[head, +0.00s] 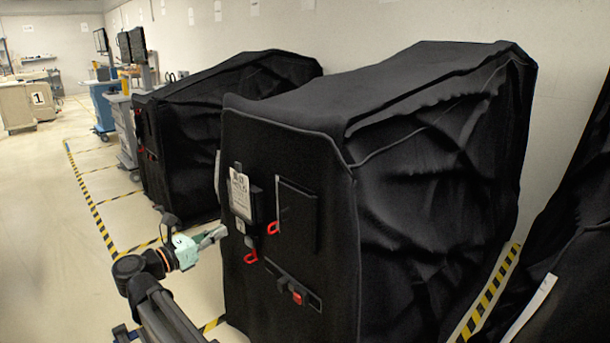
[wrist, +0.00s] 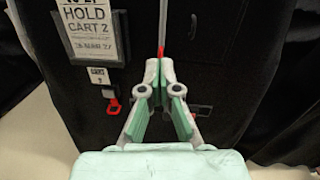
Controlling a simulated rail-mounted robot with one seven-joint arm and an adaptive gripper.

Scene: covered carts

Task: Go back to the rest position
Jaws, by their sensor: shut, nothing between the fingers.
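My gripper (head: 220,233) is at the left of the front face of the nearest black covered cart (head: 400,200), beside its hanging tag. In the wrist view my gripper (wrist: 160,68) has its fingertips together with nothing between them. It points at the black cover. A red tab (wrist: 161,51) on a pale vertical strip shows just past the fingertips; I cannot tell whether they touch it.
The cart's front has a "HOLD CART 2" tag (wrist: 86,22), a red pull (head: 273,228), a flap (head: 297,216) and a red buckle (head: 297,296). Another covered cart (head: 200,140) stands behind it. Open floor (head: 50,240) lies to the left.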

